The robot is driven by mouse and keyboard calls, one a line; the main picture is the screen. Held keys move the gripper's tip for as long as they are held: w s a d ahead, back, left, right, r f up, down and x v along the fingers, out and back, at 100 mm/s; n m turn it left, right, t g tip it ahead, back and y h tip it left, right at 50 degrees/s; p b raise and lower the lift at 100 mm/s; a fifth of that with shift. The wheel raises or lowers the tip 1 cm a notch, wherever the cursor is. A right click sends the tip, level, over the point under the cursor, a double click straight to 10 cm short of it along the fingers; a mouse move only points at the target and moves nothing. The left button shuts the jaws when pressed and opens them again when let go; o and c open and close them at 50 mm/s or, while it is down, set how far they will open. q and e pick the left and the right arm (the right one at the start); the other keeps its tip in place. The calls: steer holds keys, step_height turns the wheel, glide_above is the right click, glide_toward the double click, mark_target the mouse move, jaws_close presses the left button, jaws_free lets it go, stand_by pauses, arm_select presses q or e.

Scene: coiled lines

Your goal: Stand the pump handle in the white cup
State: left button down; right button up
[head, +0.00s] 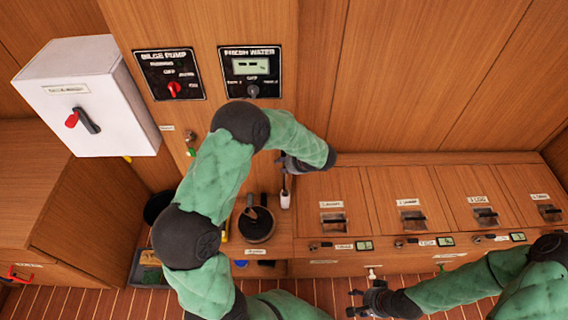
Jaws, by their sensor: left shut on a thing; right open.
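My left gripper (287,170) reaches over the narrow wooden counter and is shut on the pump handle (285,185), a thin dark rod hanging about upright below the fingers. A small white piece (286,200), which looks like the white cup, is directly under the rod, right of a round black thing. I cannot tell whether the rod's lower end is inside it or only above it. My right gripper (366,300) is open and empty at the lower middle, over the striped floor, well away from the cup.
The round black thing (257,226) with a handle sits on the counter left of the cup. A white box with a red lever (85,100) and two black panels (170,75) are on the wall.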

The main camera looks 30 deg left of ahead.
arm_select(q)
steer(key=shift+f+b, duration=0.9)
steer(key=shift+f, duration=0.3)
stand_by(0.4)
steer(key=shift+f, duration=1.75)
steer(key=c, duration=0.8)
jaws_free()
steer(key=shift+c, duration=0.2)
steer(key=o, duration=0.4)
steer(key=shift+r, duration=0.15)
